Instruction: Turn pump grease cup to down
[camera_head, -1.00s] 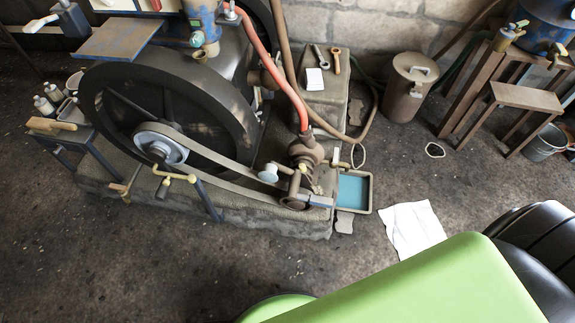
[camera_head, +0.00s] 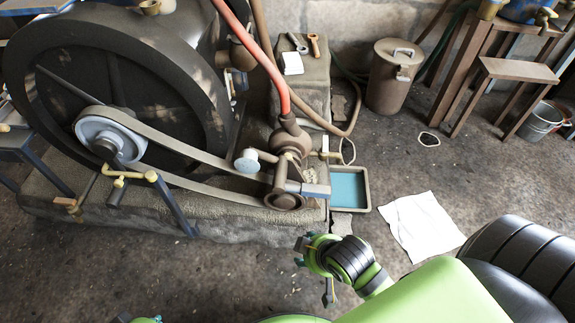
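The pump (camera_head: 288,165) stands at the right end of the engine's stone base, under the red hose. A pale round cup or knob (camera_head: 247,161) sits on its left side, beside the belt; I take this to be the grease cup, but cannot be sure. Its handle direction is too small to tell. My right gripper (camera_head: 316,268) is over the floor in front of the pump, apart from it and with nothing visible in it; its fingers are too unclear to tell open from shut. Only a green and dark tip of my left arm or gripper (camera_head: 143,319) shows at the bottom edge.
The large dark flywheel (camera_head: 25,95) and its belt (camera_head: 185,143) lie left of the pump. A blue-filled tray (camera_head: 365,198) is right of the pump. A white sheet (camera_head: 420,225) lies on the floor. The floor in front of the base is clear.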

